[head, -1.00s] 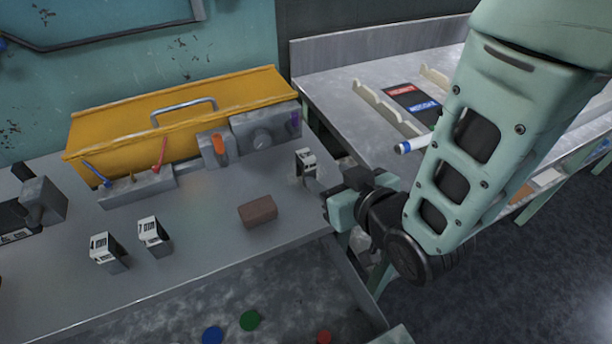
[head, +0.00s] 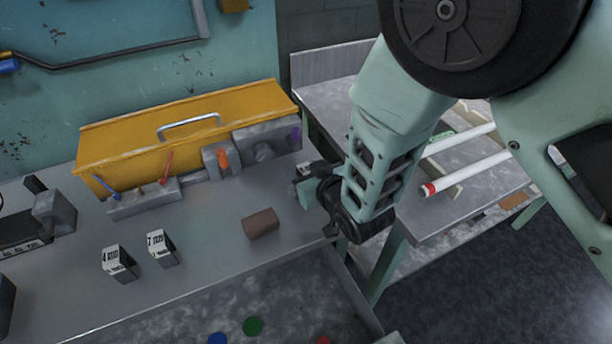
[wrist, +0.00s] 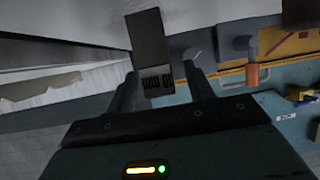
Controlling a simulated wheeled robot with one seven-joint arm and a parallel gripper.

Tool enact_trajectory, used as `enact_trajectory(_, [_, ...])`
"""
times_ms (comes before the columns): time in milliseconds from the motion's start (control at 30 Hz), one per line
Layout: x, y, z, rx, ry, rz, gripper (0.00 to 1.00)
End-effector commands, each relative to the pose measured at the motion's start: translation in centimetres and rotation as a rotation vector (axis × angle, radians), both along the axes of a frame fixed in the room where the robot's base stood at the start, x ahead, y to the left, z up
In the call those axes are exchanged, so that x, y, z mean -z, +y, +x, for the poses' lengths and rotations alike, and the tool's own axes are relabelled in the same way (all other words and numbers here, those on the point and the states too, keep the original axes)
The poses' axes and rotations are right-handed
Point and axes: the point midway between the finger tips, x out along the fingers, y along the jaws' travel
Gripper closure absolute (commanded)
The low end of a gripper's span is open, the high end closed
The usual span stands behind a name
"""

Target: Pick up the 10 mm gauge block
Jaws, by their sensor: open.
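The 10 mm gauge block (wrist: 149,42) is a dark upright block with a white label, which reads upside down as 10 mm in the wrist view. My gripper (wrist: 160,72) is open, with one finger on each side of the block; I cannot tell whether either finger touches it. In the head view my gripper (head: 304,184) is at the right end of the grey bench and largely hides the block. Two other labelled gauge blocks, a left one (head: 119,264) and a right one (head: 161,249), stand apart at the left front.
A brown block (head: 261,224) lies on the bench (head: 215,260) left of my gripper. A yellow toolbox (head: 190,137) and grey holders (head: 145,200) stand behind. A side table with white tubes (head: 470,176) is at right.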

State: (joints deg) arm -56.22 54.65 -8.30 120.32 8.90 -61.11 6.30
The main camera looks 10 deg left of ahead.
Motion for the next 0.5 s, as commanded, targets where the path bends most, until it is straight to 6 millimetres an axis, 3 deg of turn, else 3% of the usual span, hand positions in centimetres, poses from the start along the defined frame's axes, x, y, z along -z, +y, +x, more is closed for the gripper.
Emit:
enact_trajectory(200, [0.07, 0.05, 0.05, 0.0, 0.001, -0.001, 0.47])
enact_trajectory(400, [0.07, 0.05, 0.03, 0.0, 0.0, 0.0, 0.98])
enact_trajectory(500, [0.03, 0.06, 0.04, 0.0, 0.001, 0.001, 0.98])
